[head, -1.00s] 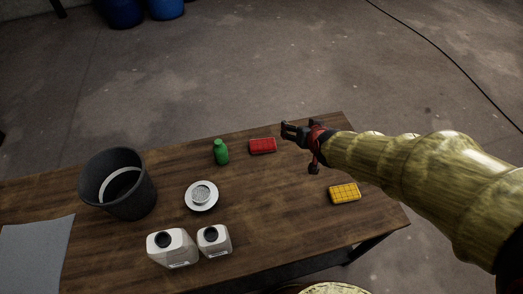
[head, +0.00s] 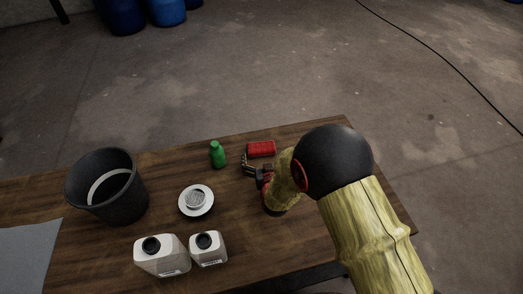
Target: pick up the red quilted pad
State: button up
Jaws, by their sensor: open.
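The red quilted pad (head: 261,148) lies flat near the far edge of the wooden table (head: 110,240), in the head view. My gripper (head: 246,163) is open, just in front of and slightly left of the pad as pictured. Its fingers look empty and point to the upper left. I cannot tell from this view how high the fingers are above the table or whether they touch the pad.
A green bottle (head: 217,154) stands close left of my gripper. A white dish with a mesh disc (head: 196,201), two white jugs (head: 162,255) (head: 208,248) and a black bucket (head: 107,186) stand further left. A grey sheet (head: 28,255) lies at the left edge.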

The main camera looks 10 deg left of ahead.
aim_at(262, 149)
jog(key=x, duration=0.1)
jog(key=b+x, duration=0.1)
jog(key=x, duration=0.1)
jog(key=b+x, duration=0.1)
jog(key=x, duration=0.1)
jog(key=shift+w+r, duration=0.2)
jog(key=shift+r, duration=0.2)
jog(key=c, duration=1)
